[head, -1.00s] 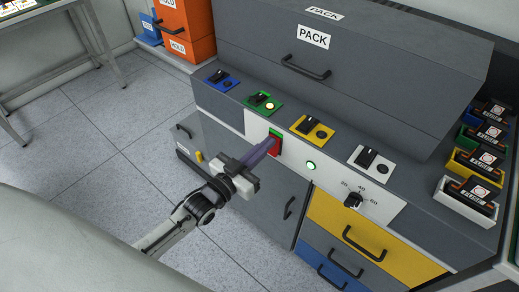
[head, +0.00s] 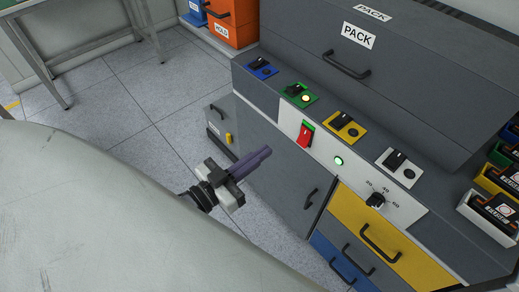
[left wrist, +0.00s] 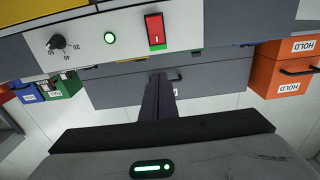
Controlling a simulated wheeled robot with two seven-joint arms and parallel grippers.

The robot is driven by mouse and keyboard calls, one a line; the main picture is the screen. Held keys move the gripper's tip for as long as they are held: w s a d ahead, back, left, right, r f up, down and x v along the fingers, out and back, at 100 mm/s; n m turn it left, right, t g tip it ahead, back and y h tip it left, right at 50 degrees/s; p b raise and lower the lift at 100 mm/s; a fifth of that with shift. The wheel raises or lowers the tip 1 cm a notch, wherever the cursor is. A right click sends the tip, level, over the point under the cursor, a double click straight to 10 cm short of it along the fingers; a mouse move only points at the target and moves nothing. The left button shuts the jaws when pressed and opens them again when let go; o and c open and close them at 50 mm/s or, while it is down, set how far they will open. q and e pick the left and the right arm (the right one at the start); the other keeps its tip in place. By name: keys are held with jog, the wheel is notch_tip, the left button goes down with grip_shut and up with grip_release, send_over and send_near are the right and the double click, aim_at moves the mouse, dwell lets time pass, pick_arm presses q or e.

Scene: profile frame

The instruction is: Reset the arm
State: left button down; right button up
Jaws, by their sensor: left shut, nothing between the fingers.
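My left gripper (head: 262,157) is shut and empty, its purple-grey fingers together. In the head view it hangs in free air in front of the cabinet, to the left of and below the red rocker switch (head: 305,134), apart from it. The switch sits on a green plate on the white panel, with a lit green lamp (head: 339,161) beside it. In the left wrist view the closed fingers (left wrist: 160,80) point toward the cabinet, and the red switch (left wrist: 155,30) shows beyond them. My right gripper is not in view.
The grey cabinet has a black dial (head: 376,200), yellow drawer (head: 360,235) and blue, green, yellow and white switch plates on its ledge. The PACK bin (head: 390,45) stands above. Orange HOLD bins (head: 232,25) are at the back. Floor at left is open.

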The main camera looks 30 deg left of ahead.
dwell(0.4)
pick_arm(q)
jog(key=s+d+f+g+y, duration=0.1)
jog(key=s+d+f+g, duration=0.1)
jog(key=s+f+g, duration=0.1)
jog(key=s+d+f+g, duration=0.2)
jog(key=s+f+g, duration=0.1)
jog(key=s+f, duration=0.3)
jog(key=s+d+f+n+g+y, duration=0.1)
jog(key=s+d+f+g, duration=0.1)
jog(key=s+f, duration=0.3)
notch_tip(320, 180, down, 3)
jog(key=shift+d+f+g+y, duration=0.1)
jog(key=shift+d+g+y, duration=0.2)
jog(key=shift+g, duration=0.3)
